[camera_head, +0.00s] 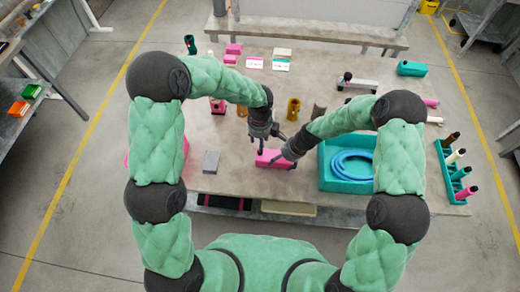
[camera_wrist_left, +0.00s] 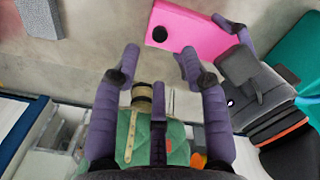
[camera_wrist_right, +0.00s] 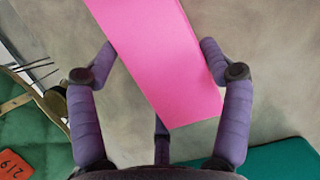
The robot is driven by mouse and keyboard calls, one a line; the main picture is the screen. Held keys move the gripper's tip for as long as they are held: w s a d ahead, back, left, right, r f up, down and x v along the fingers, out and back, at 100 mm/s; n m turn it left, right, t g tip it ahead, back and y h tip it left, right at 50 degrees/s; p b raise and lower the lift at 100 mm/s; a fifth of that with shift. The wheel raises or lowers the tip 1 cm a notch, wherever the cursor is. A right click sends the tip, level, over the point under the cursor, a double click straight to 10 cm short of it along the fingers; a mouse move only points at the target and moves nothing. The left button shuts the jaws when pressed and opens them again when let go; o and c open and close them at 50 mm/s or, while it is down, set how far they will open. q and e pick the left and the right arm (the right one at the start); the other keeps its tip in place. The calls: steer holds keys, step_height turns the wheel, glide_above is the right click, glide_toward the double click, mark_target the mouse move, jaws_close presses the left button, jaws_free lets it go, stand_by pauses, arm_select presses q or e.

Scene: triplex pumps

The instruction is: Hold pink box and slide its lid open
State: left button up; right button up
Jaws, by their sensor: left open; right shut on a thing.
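The pink box (camera_head: 267,160) lies on the table near its front edge, between my two grippers. In the left wrist view, the box (camera_wrist_left: 187,28) shows a dark round spot near one end. My right gripper (camera_head: 284,160) is shut on the box from the right; the right wrist view shows its fingers (camera_wrist_right: 160,50) on either side of the smooth pink body (camera_wrist_right: 160,70). My left gripper (camera_head: 261,148) is open and empty just above the box's left part; its fingertips (camera_wrist_left: 158,60) appear apart from the box. The seam of the lid cannot be made out.
A teal tray (camera_head: 329,186) with blue rings (camera_head: 352,164) stands close to the right. A grey block (camera_head: 211,162) lies to the left. Bottles (camera_head: 293,108) and pink and white boxes stand farther back. A teal rack (camera_head: 446,170) is at the right edge.

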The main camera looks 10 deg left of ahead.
mark_target(275, 155)
arm_select(q)
step_height(275, 155, down, 7)
steer(key=shift+f, duration=0.1)
stand_by(0.4)
jaws_close()
steer(key=shift+a, duration=0.1)
